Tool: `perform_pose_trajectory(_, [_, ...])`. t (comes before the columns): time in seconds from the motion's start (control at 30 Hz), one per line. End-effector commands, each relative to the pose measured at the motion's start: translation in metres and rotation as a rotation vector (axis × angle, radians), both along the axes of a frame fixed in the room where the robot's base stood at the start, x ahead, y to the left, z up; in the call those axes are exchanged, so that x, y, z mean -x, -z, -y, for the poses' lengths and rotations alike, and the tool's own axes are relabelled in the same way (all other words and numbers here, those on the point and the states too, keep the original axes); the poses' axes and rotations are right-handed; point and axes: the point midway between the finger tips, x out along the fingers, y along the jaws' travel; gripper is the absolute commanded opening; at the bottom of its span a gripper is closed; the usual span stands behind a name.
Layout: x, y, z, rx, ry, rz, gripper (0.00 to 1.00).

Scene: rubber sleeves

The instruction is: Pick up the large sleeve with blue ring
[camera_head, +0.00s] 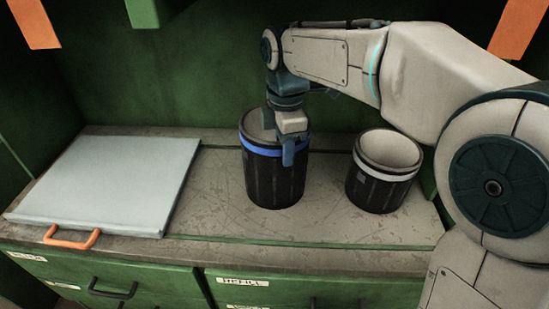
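The large sleeve with the blue ring (262,180) stands upright on the worktop in the middle of the view. It is a dark ribbed cylinder with a blue band near its top and a pale inside. My gripper (288,150) points down at its right front rim. One finger overlaps the outside of the wall across the blue band.
A grey flat panel (110,180) with an orange handle (72,238) lies at left on the worktop (320,228). Green drawers (150,285) are below the front edge, and a green wall (170,80) is behind. Bare worktop lies in front of the sleeves.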

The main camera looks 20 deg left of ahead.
Motion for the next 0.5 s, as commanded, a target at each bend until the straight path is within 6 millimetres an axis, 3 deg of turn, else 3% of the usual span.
perform_pose_trajectory(0.17, [0.001,0.022,0.000,0.001,0.000,-0.001,0.33])
perform_pose_trajectory(0.43, [0.000,0.025,0.000,-0.001,0.000,0.001,0.33])
perform_pose_trajectory(0.5, [0.000,0.025,0.000,-0.001,0.001,0.001,0.16])
